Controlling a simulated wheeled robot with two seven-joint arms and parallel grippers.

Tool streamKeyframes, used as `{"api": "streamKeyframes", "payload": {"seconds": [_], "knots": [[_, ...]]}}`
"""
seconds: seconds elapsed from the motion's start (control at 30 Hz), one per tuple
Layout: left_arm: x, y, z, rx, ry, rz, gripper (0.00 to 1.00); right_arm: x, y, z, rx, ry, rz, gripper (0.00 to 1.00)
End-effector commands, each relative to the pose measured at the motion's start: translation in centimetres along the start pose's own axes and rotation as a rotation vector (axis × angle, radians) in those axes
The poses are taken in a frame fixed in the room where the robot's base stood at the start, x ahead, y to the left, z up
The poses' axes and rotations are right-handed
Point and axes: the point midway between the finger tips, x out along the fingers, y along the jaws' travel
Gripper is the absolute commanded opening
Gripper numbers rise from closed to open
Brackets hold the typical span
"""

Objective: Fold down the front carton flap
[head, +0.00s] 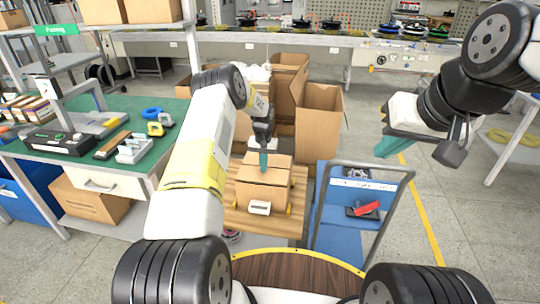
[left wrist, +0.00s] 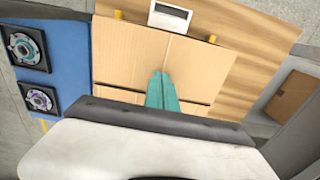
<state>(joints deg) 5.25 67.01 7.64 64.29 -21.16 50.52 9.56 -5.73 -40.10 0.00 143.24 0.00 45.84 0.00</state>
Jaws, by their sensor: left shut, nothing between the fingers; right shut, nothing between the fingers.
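I cannot tell the exact angle of the front flap. My left gripper (head: 263,160) points down at the carton's top, its teal fingers (left wrist: 162,92) together and empty. Whether they touch the cardboard is unclear. My right gripper (head: 393,147) is shut and empty, raised at the right, away from the carton.
A blue trolley (head: 340,228) with a grey handle frame stands close right of the carton and carries a red item (head: 367,208). Tall open cartons (head: 320,122) stand behind. A green-topped workbench (head: 85,150) with tools is at the left.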

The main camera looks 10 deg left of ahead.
Motion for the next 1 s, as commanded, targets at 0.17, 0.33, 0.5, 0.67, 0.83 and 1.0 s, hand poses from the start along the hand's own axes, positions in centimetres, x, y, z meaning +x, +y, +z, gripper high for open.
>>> {"api": "streamKeyframes", "payload": {"seconds": [0.17,0.33,0.5,0.67,0.83,1.0], "knots": [[-2.0,0.0,-0.1,0.0,0.002,0.0,0.0,0.0,0.0,0.0,0.0,0.0,0.0,0.0],[-3.7,0.0,-0.1,0.001,0.002,-0.001,0.0,0.0,0.0,0.0,0.0,0.0,0.0,0.0],[-5.4,0.0,-0.1,0.001,0.003,0.0,0.0,0.0,0.0,0.0,0.0,0.0,0.0,0.0],[-7.0,0.0,-0.1,0.0,0.002,0.0,0.0,0.0,0.0,0.0,0.0,0.0,0.0,0.0],[-8.1,0.0,0.0,0.0,0.001,0.0,0.0,0.0,0.0,0.0,0.0,0.0,0.0,0.0],[-8.4,0.0,0.0,0.0,0.0,0.0,0.0,0.0,0.0,0.0,0.0,0.0,0.0,0.0]]}}
